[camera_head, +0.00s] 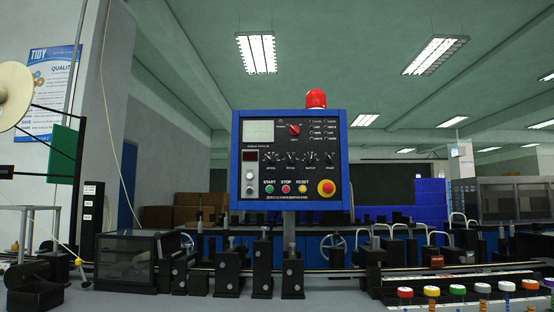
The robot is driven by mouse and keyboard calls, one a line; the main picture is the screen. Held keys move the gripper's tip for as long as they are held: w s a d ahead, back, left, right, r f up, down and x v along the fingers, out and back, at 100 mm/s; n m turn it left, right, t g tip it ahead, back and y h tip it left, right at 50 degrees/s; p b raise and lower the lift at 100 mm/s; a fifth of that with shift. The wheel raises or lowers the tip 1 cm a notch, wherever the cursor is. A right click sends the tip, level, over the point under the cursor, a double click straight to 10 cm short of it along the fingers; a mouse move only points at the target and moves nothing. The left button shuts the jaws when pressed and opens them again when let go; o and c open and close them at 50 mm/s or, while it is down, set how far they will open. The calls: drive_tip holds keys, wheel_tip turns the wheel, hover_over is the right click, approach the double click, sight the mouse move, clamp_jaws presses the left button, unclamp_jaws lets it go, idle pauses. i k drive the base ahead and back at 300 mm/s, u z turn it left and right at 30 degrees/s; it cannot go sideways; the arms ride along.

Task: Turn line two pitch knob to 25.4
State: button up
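A blue-framed control panel (290,160) stands upright on a post in the middle of the view. A row of several small black knobs (291,157) runs across its middle, and their labels and scale numbers are too small to read. A larger red selector knob (295,129) sits above the row, beside a pale screen (259,132). I cannot tell which knob is the line two pitch knob or what value it points to. My gripper is not in view.
Below the row are push buttons (286,188) and a red emergency stop (327,188) on yellow. A red beacon (316,99) tops the panel. Black blocks (263,268) and a long rod stand in front. Colour-topped posts (457,290) line the lower right.

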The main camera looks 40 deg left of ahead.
sight(290, 159)
drive_tip(key=u, duration=1.1)
